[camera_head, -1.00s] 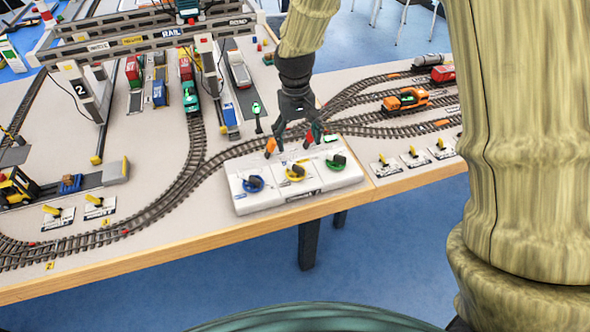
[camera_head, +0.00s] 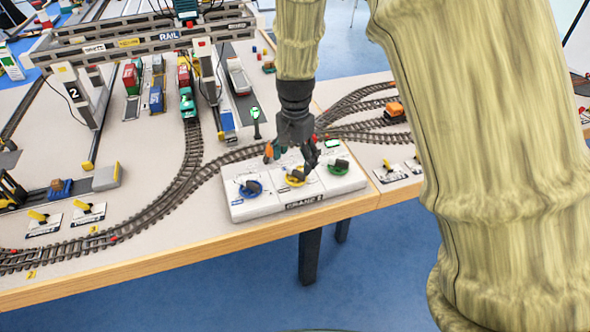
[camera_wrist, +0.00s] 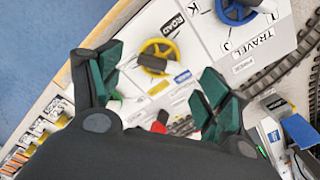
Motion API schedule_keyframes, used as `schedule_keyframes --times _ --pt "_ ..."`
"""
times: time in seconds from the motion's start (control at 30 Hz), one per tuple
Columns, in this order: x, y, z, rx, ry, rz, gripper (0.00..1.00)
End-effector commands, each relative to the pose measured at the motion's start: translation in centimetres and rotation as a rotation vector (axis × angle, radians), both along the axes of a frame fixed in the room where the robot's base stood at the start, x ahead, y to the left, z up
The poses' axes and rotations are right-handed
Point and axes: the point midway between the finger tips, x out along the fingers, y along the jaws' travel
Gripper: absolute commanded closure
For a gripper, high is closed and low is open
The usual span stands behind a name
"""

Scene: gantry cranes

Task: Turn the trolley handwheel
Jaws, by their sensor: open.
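A white control panel (camera_head: 275,205) marked CRANE 2 lies near the table's front edge. It carries a blue handwheel (camera_head: 250,189), a yellow handwheel (camera_head: 294,180) and a green handwheel (camera_head: 339,167). No trolley label is readable. My gripper (camera_head: 292,160) points down above the panel's middle, behind and over the yellow wheel. In the wrist view my open gripper (camera_wrist: 160,72) has green-padded fingers apart. The yellow wheel (camera_wrist: 161,48) with its dark knob shows between and beyond the fingertips, apparently not gripped. The blue wheel (camera_wrist: 238,10) is at the top right, beside TRAVEL lettering.
Model tracks (camera_head: 190,165) curve behind and left of the panel. A crane gantry (camera_head: 150,40) spans the back left, and a small signal post (camera_head: 256,122) with a green top stands behind the panel. Yellow-lever switches (camera_head: 88,212) lie on both sides.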

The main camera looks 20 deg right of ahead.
Motion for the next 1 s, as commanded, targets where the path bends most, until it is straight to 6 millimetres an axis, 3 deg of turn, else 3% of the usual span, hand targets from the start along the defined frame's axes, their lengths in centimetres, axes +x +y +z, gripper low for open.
schedule_keyframes --times 0.3,0.77,1.0 --pt "0.0 0.0 -3.9 0.001 0.001 0.001 0.23" --pt "0.0 0.0 -4.8 0.000 0.000 0.002 0.23" --pt "0.0 0.0 -4.8 -0.001 -0.001 0.002 0.65"
